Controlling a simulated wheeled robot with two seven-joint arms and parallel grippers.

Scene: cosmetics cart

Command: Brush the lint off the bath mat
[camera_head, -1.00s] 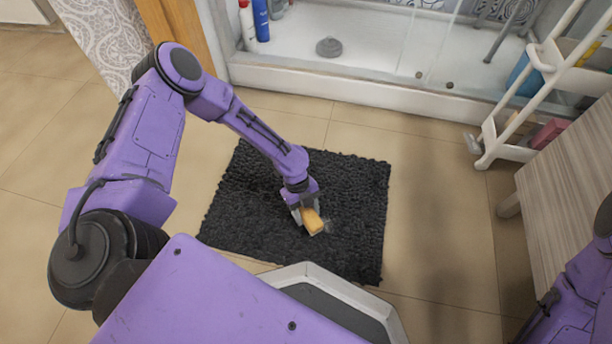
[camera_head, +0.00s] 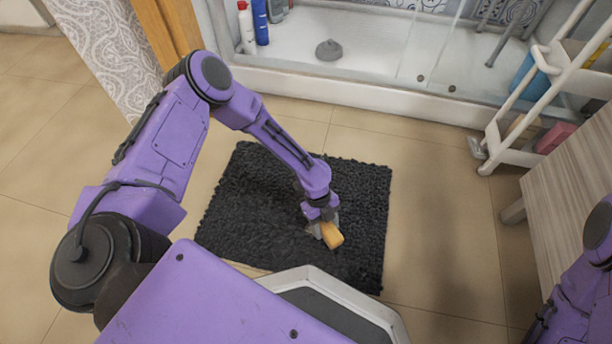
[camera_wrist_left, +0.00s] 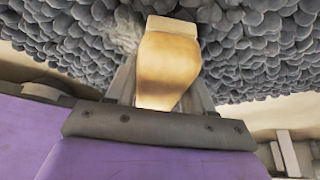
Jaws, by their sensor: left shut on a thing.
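The black shaggy bath mat (camera_head: 245,200) lies on the tiled floor in the head view. It also fills the upper part of the left wrist view (camera_wrist_left: 250,45). My left gripper (camera_head: 322,226) is over the right part of the mat, shut on a wooden brush (camera_head: 332,236). In the left wrist view the brush's tan wooden body (camera_wrist_left: 167,68) stands between the fingers. A pale greyish patch of lint (camera_wrist_left: 122,32) shows beside the brush there. The bristles are hidden, so I cannot tell if they touch the mat. My right gripper is out of view.
A shower tray (camera_head: 350,85) with bottles (camera_head: 247,28) and a grey round object (camera_head: 328,50) lies beyond the mat. A white shelf cart (camera_head: 510,155) and a wooden table (camera_head: 570,200) stand at the right. Floor right of the mat is clear.

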